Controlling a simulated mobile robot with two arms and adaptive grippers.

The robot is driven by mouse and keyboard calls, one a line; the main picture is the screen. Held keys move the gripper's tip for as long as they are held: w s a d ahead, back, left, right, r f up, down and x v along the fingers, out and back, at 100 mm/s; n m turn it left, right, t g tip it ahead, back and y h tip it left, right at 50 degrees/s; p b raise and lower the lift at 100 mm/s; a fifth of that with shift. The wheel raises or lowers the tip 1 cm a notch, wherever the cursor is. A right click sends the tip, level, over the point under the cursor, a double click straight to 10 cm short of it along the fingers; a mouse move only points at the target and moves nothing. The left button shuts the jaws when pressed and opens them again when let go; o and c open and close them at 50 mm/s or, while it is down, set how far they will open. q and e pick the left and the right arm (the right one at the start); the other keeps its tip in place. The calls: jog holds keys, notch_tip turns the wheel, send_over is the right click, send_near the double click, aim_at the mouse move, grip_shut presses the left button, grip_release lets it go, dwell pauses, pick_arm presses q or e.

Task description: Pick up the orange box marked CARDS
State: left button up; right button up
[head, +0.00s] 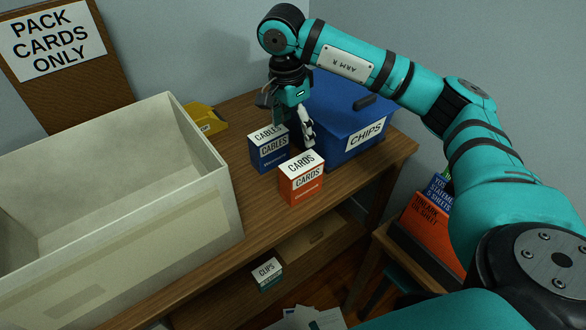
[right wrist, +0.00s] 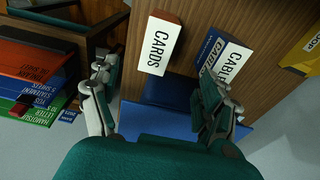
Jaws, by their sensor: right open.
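The orange box marked CARDS (head: 301,183) stands upright on the wooden table, with a white top label. In the right wrist view its white label (right wrist: 157,46) shows above the space between my fingers. My right gripper (head: 291,125) is open and empty, above and behind the orange box in the head view, near the blue CABLES box. In the right wrist view the open fingers of my right gripper (right wrist: 155,108) are spread wide and apart from the orange box. My left gripper is not in view.
A blue CABLES box (head: 268,152) stands just left of the orange box. A blue CHIPS bin (head: 345,125) is behind. A large pale open box (head: 215,200) stands at left. A CLIPS box (head: 267,273) sits on the lower shelf.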

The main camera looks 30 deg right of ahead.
send_over(301, 164)
jog(key=f, duration=0.6)
jog(key=shift+s+a+f+p, duration=0.15)
jog(key=shift+a+f+p, duration=0.15)
jog(key=shift+a+f, duration=0.1)
jog(key=f, duration=0.3)
jog(key=shift+d+f, duration=0.1)
jog(key=shift+d, duration=0.1)
jog(key=shift+d+f+p, duration=0.25)
jog(key=shift+f+p, duration=0.1)
jog(key=shift+f, duration=0.95)
jog(key=f, duration=0.3)
jog(key=shift+w+d+f, duration=0.25)
jog(key=shift+d, duration=0.05)
jog(key=shift+f, duration=0.25)
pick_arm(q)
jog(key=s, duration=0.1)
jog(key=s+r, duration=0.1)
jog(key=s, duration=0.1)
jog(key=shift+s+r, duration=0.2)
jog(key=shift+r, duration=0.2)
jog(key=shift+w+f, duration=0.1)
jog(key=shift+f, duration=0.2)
pick_arm(e)
jog(key=shift+f, duration=0.25)
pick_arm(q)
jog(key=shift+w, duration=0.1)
pick_arm(e)
jog(key=c, duration=1.4)
